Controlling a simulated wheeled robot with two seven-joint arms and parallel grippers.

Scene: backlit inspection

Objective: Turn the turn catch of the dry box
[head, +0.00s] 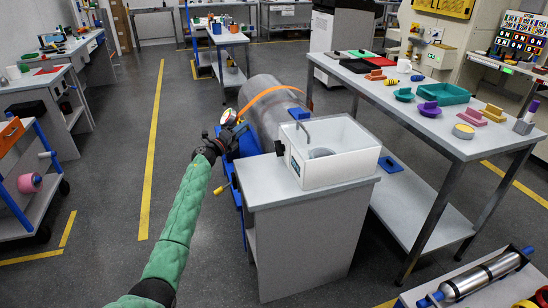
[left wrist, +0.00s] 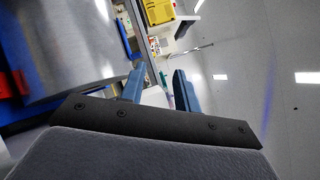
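No dry box or turn catch can be told for sure. A large metal drum (head: 268,98) with an orange band lies on a blue stand (head: 248,146) in the head view. A round dial (head: 229,116) with red and yellow on it shows at its near end. My left gripper (head: 230,130) is at that end, just below the dial; whether it touches anything cannot be told. In the left wrist view, its two blue-grey fingers (left wrist: 158,88) stand apart with nothing seen held between them. My right gripper is not in view.
A white basin with a tap (head: 335,155) stands on a grey cabinet (head: 310,200) to the right of my left arm. A long table (head: 400,105) with coloured parts is at the right. A yellow-ended handle (head: 222,188) sticks out low by the stand.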

